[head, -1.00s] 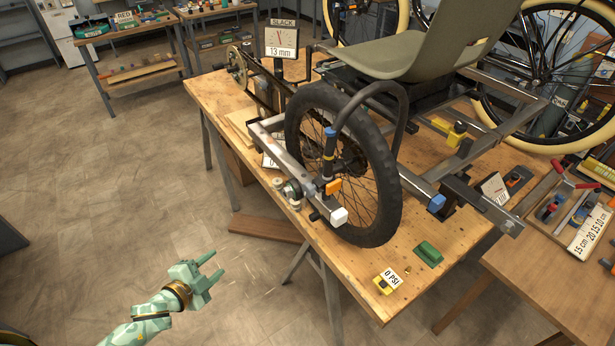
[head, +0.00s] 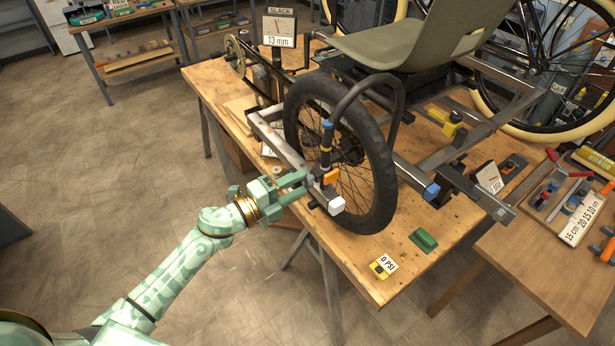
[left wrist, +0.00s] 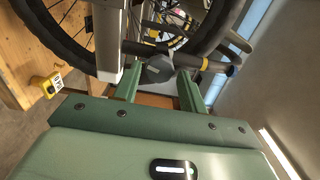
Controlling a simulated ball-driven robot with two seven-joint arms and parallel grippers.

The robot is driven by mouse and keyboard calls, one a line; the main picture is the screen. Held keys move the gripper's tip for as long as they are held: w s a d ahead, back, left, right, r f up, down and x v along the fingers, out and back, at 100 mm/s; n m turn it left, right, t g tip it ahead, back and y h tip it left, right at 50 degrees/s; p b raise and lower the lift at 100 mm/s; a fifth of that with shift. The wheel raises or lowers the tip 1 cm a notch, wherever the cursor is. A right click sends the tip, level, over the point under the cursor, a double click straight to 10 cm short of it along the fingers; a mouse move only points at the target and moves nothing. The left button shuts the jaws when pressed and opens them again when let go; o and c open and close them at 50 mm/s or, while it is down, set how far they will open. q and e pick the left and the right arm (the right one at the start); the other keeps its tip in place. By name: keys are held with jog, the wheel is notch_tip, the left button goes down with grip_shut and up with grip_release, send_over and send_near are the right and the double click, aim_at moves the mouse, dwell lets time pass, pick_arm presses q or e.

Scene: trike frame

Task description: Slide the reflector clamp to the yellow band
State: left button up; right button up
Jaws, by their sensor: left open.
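The orange reflector clamp (head: 330,176) sits low on a dark upright post beside the front wheel. The post has a blue top (head: 327,125) and a yellow band (head: 325,158) just above the clamp. My left gripper (head: 308,184) is open, its fingers pointing at the post at the clamp's height. In the left wrist view, a dark rounded piece (left wrist: 156,69) lies between and just beyond the open fingertips (left wrist: 159,76). The yellow band (left wrist: 205,64) shows to its right along the dark post. I cannot tell whether the fingers touch anything. My right gripper is not in view.
The black front wheel (head: 378,190) stands close behind the post. A grey metal bar with a white end (head: 337,205) lies just below the clamp.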

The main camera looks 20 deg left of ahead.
aim_at(304, 182)
pick_arm(q)
jog(key=shift+x, duration=1.75)
grip_shut()
notch_tip(304, 182, up, 6)
jog(key=p, duration=0.6)
jog(key=shift+r, duration=0.1)
grip_release()
jog(key=shift+s+a, duration=0.1)
